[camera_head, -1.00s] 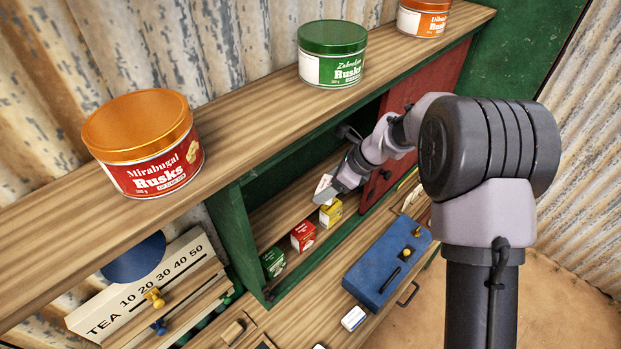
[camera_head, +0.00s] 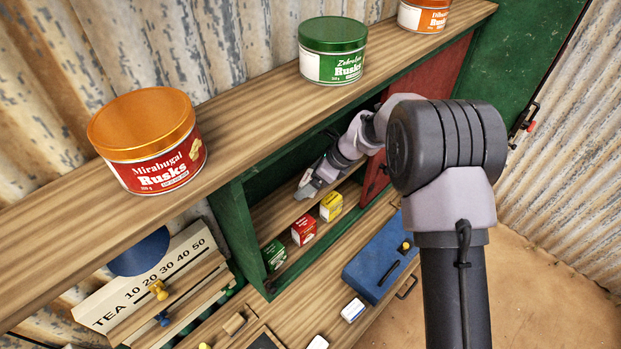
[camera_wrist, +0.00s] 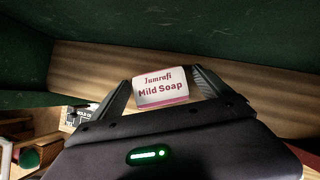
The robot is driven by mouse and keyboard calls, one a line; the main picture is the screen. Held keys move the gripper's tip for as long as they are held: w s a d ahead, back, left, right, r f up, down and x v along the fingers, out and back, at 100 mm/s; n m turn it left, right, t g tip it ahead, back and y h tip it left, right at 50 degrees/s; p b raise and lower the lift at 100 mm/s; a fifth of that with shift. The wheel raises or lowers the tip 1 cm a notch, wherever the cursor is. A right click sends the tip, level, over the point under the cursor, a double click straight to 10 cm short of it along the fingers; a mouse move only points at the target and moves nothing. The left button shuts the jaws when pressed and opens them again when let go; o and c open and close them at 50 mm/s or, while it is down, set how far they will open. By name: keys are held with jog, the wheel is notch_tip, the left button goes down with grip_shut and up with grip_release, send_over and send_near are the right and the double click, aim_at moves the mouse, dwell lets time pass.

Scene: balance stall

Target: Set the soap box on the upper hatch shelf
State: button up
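The soap box (camera_wrist: 162,92), white with a pink lower band and "Jamrafi Mild Soap" lettering, sits between the two fingers of my gripper (camera_wrist: 163,84) in the wrist view. In the head view my gripper (camera_head: 306,187) reaches into the green-framed hatch, and only a small pale part of the soap box shows there. A wooden hatch shelf (camera_head: 270,212) lies below and beside my gripper; it also shows behind the box in the wrist view (camera_wrist: 225,87). I cannot tell whether the box touches the shelf.
Green (camera_head: 274,254), red (camera_head: 304,229) and yellow (camera_head: 331,206) boxes stand in a row in the hatch in front of my gripper. A red panel (camera_head: 430,85) covers the right side. A long plank with rusk tins (camera_head: 150,145) runs above. A blue case (camera_head: 375,268) lies below.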

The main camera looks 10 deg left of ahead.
jog(key=shift+d, duration=0.1)
jog(key=shift+r+p, duration=0.3)
jog(key=shift+r, duration=0.15)
jog(key=b+v, duration=0.1)
jog(key=v, duration=0.6)
jog(key=shift+s+d, duration=0.1)
